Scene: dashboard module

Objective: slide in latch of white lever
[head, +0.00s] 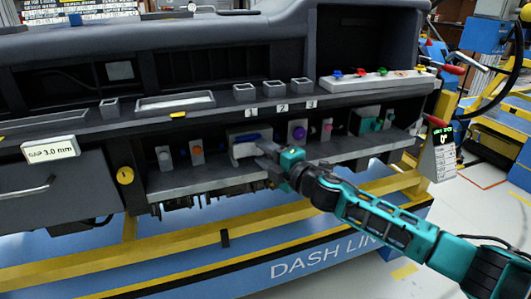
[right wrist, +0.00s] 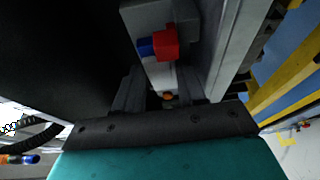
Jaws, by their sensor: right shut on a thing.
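The unit with the white lever (head: 245,148) sits on the dashboard's lower shelf, left of centre, with a blue part showing on its top. In the right wrist view a grey housing (right wrist: 142,18) carries a red block (right wrist: 165,43) beside a blue block (right wrist: 146,47). Below them the pale white lever (right wrist: 161,72) lies between my fingers. My right gripper (head: 267,158) reaches in from the right, its fingers at the unit's front. It also shows in the right wrist view (right wrist: 163,88), shut on the white lever. The latch's exact position is unclear. My left gripper is out of view.
The shelf (head: 185,184) also holds orange-topped (head: 196,150) and purple-topped (head: 298,132) units close on both sides. The overhanging ledge (head: 215,117) limits room above. A white tray (head: 375,80) with coloured knobs sits upper right. Open space lies in front of the shelf.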

